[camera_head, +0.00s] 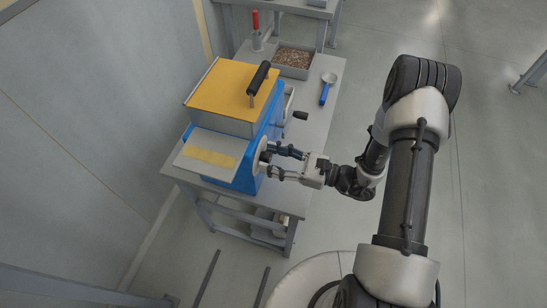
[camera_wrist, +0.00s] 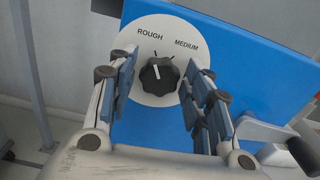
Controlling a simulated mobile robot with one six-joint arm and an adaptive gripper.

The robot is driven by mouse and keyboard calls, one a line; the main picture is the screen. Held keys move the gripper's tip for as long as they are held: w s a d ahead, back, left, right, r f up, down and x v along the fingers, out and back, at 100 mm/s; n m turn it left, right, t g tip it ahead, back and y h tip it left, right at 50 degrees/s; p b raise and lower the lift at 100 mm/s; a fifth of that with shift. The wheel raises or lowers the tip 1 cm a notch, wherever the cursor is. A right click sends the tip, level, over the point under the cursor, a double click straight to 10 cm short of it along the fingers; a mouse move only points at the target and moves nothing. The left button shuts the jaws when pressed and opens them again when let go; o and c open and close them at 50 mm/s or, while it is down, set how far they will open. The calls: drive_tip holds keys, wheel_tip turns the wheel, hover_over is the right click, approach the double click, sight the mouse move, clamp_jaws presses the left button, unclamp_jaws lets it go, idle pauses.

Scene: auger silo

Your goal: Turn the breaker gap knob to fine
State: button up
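The breaker gap knob (camera_wrist: 160,76) is black, on a round white dial (camera_wrist: 142,32) on the front of the blue machine (camera_wrist: 235,45). Its white pointer line points up and slightly left, toward the ROUGH label. MEDIUM is readable to the right; no FINE label is visible, and my right finger covers part of the dial's right side. My gripper (camera_wrist: 160,80) is open, with one finger on each side of the knob and visible gaps between. In the head view my gripper (camera_head: 269,161) reaches the dial (camera_head: 260,153) from the right.
The machine has a yellow lid (camera_head: 222,88) with a black handle (camera_head: 259,78) and a tray (camera_head: 184,155) in front. A crank handle (camera_head: 300,115) sticks out beside it. A blue-handled scoop (camera_head: 326,92) and a grain bin (camera_head: 293,59) are on the grey table (camera_head: 322,120).

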drive_tip(key=c, duration=0.8)
drive_tip(key=shift+o, duration=0.2)
drive_tip(key=shift+m, duration=0.3)
drive_tip(key=m+p, duration=0.4)
drive_tip(key=m, duration=0.7)
drive_tip(key=shift+w+p, duration=0.1)
drive_tip(key=shift+p, duration=0.3)
drive_tip(key=m+p, duration=0.2)
drive_tip(key=m, duration=1)
drive_tip(key=shift+f, duration=0.15)
drive_tip(key=shift+m, duration=0.3)
